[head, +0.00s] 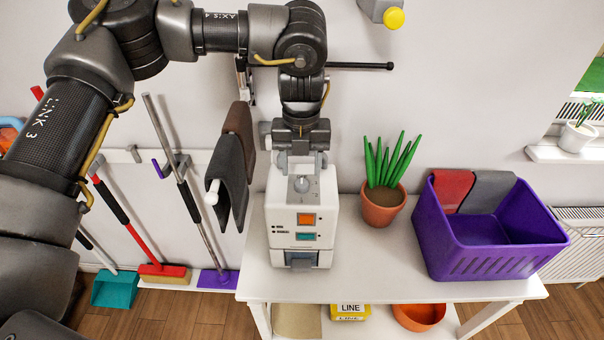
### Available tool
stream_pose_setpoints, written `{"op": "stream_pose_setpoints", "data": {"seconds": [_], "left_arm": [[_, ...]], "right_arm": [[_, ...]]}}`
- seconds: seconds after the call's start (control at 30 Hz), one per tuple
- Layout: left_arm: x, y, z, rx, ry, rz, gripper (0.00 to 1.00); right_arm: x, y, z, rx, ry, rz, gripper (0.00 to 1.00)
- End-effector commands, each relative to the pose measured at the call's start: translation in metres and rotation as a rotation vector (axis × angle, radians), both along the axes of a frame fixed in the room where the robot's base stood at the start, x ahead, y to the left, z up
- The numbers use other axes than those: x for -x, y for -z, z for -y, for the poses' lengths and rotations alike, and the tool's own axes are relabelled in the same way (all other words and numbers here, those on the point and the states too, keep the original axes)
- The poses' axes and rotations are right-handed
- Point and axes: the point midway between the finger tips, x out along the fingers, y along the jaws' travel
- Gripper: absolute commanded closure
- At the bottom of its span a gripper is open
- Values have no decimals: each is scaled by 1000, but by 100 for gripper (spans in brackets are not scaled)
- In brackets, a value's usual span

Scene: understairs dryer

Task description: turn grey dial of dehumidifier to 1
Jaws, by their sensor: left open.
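The dehumidifier (300,221) is a white box with an orange and a teal panel on its front, standing at the left end of the white table (375,275). Its grey dial (302,184) is on the top face. My left gripper (301,168) points down from above, right over the dial. Its fingers are open, one on each side near the dial; I cannot tell whether they touch it. The dial's markings are too small to read. My right gripper is not in view.
A potted plant (382,208) stands just right of the dehumidifier. A purple crate (490,245) with red and grey cloths is further right. Dark cloths (232,165) hang on the wall to the left, beside brooms and a dustpan (116,289).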

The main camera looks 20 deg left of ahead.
Motion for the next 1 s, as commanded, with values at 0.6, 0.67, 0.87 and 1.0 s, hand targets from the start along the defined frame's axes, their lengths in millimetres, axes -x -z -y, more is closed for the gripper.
{"op": "stream_pose_setpoints", "data": {"seconds": [0.6,0.67,0.87,1.0], "left_arm": [[0,39,1,1,1,1,48],[0,39,1,1,1,1,52],[0,39,1,1,1,1,78],[0,39,1,1,1,1,93]], "right_arm": [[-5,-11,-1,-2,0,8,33],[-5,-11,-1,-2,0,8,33],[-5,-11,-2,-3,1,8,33],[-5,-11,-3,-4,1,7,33]]}}
